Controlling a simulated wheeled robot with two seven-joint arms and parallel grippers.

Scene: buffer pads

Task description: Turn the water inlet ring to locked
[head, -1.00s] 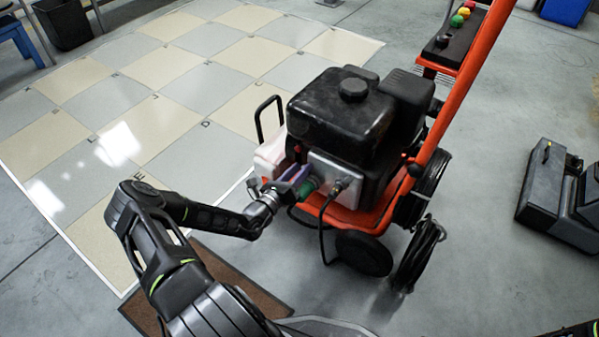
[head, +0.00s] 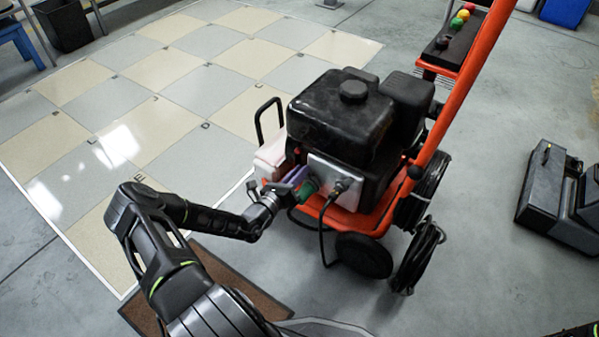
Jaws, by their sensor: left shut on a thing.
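The pressure washer (head: 345,125) has a black engine block on an orange frame and stands right of the picture's middle. The water inlet ring (head: 304,190) shows as a small green piece on the washer's near side, left of a grey panel. My left gripper (head: 290,188) reaches in from the left and is shut on the ring; its fingers partly cover it. Whether the ring is at locked is too small to tell. My right gripper is not in view; only a dark bit of my arm shows at the bottom right.
A black hose (head: 322,232) hangs from the panel to the floor beside a black wheel (head: 363,254). A dark case (head: 545,185) stands at the right. A brown mat (head: 245,290) lies below my left arm. The checkered floor (head: 150,120) at left is clear.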

